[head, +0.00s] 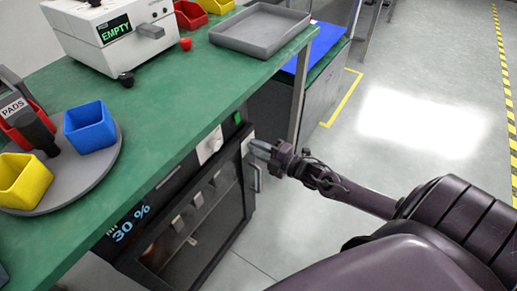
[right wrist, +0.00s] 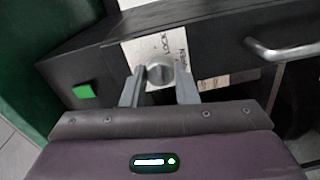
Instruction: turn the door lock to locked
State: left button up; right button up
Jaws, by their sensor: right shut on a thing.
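The door lock is a small round grey knob (right wrist: 160,75) on a white lettered plate (right wrist: 150,48) on the dark cabinet front. My right gripper (right wrist: 159,88) has one finger on each side of the knob and is shut on it. In the head view my right gripper (head: 262,149) reaches the upper right corner of the dark cabinet (head: 192,220) under the green table, and it mostly hides the knob there. The exact turn of the knob is hard to read. My left gripper is not in view.
A metal door handle (right wrist: 285,48) is close to the right of the lock. A green square (right wrist: 84,91) is on its left. The green table (head: 185,110) overhangs the cabinet, carrying a grey tray (head: 262,45) and a round turntable (head: 85,178) with bins. The floor at right is clear.

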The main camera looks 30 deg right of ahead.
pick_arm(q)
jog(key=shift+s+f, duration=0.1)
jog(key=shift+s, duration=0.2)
pick_arm(e)
jog(key=o, duration=1)
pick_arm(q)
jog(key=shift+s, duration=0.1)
pick_arm(e)
jog(key=shift+s, duration=0.25)
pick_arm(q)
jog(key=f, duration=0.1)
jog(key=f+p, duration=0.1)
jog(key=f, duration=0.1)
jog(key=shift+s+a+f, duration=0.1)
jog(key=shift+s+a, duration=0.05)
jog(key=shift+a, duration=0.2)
pick_arm(e)
jog(key=v, duration=0.7)
jog(key=shift+s, duration=0.15)
jog(key=shift+d, duration=0.15)
